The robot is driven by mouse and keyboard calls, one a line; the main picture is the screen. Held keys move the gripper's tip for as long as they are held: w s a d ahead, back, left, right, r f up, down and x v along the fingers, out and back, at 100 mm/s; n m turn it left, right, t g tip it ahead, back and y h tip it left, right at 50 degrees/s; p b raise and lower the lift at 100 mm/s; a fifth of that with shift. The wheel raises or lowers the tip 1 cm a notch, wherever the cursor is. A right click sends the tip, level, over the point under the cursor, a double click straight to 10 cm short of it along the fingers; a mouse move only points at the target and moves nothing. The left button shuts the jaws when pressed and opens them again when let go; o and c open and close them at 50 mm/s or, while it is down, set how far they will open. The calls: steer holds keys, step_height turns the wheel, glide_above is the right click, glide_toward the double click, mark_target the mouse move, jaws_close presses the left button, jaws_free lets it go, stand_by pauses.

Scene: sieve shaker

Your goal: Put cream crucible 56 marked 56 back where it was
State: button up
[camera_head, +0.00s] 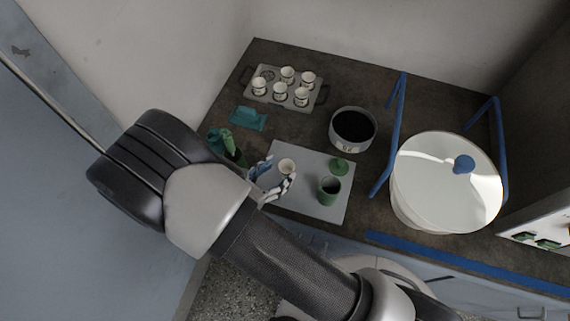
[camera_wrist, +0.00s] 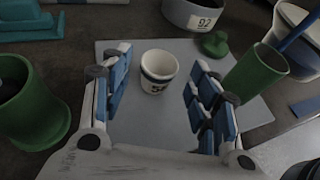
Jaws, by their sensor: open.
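The cream crucible 56 (camera_wrist: 158,70) stands upright on a light grey mat (camera_wrist: 170,123), its dark band and number partly readable in the wrist view. In the head view the crucible (camera_head: 286,166) is on the left part of the mat (camera_head: 318,207). My gripper (camera_wrist: 160,88) is open, with its blue-padded fingers on either side of the crucible and apart from it. In the head view my gripper (camera_head: 273,186) is just beside the crucible. A grey tray (camera_head: 281,101) at the back holds several similar crucibles, with an empty round place (camera_head: 267,75) at its back left.
A green cup (camera_head: 329,191) and green lid (camera_head: 339,166) are on the mat's right. A dark-filled round pan (camera_head: 352,129) stands behind. A teal block (camera_head: 248,118) and green container (camera_head: 232,152) are left.

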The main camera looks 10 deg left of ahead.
steer(key=p+v, duration=0.1)
steer(key=v, duration=0.6)
steer(key=w+d+r+m+g+h, duration=0.1)
steer(key=w+d+r+m+g, duration=0.1)
steer(key=d+r+m+g, duration=0.4)
steer(key=w+d+r+m+g+h, duration=0.1)
steer(key=w+d+r+m+g, duration=0.2)
steer(key=d+r+m, duration=0.55)
steer(key=s+d+r+m+t+y, duration=0.1)
steer(key=s+d+r+m+y, duration=0.7)
steer(key=d+r+m, duration=0.6)
steer(key=shift+s+d+r+m+t, duration=0.2)
steer(key=shift+s+m+t, duration=0.1)
steer(key=shift+s+m, duration=0.75)
